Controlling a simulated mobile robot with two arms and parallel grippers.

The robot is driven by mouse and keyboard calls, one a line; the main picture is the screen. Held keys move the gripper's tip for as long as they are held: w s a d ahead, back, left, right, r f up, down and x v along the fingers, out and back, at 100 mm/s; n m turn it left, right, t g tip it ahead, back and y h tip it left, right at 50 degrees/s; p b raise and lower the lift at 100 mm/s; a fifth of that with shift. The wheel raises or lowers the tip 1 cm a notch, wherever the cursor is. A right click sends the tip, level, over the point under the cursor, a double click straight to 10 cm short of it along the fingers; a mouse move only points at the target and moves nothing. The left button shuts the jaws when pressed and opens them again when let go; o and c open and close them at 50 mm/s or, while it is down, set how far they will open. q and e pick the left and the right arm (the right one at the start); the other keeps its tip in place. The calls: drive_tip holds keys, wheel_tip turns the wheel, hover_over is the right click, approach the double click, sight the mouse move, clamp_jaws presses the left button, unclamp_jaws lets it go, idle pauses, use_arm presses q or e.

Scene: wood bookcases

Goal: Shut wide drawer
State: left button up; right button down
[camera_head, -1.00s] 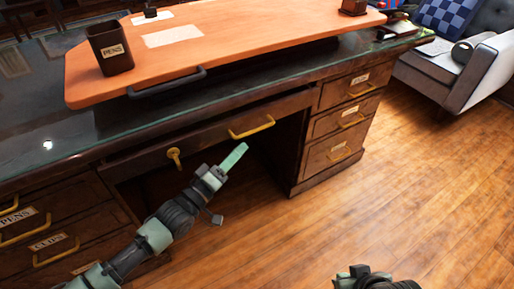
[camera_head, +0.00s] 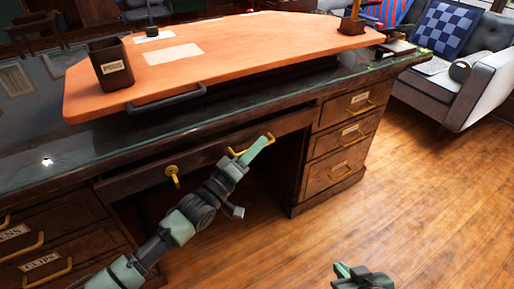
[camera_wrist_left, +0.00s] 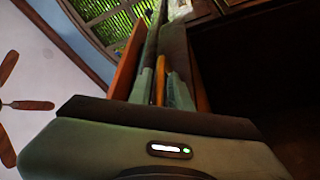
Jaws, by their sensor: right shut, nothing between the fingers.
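The wide drawer (camera_head: 208,164) is the long dark wood front under the middle of the desk, with a gold knob (camera_head: 172,174) and a gold bar handle toward its right end. How far it stands out is hard to tell. My left gripper (camera_head: 260,146) reaches up from the lower left and overlaps this handle. In the left wrist view, the gold handle (camera_wrist_left: 160,76) shows in the narrow gap between the left gripper's two fingers (camera_wrist_left: 160,92); whether they press on it I cannot tell. My right gripper (camera_head: 350,273) is shut and empty at the bottom, over the floor.
The desk's right pedestal (camera_head: 340,140) has several small drawers; the left pedestal (camera_head: 60,255) has labelled ones. An orange-topped board (camera_head: 240,50) with a pen cup (camera_head: 112,66) lies on the glass desktop. A grey sofa (camera_head: 455,85) stands at the right. The wood floor (camera_head: 430,200) is clear.

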use_arm(q)
clamp_jaws()
idle(1.4)
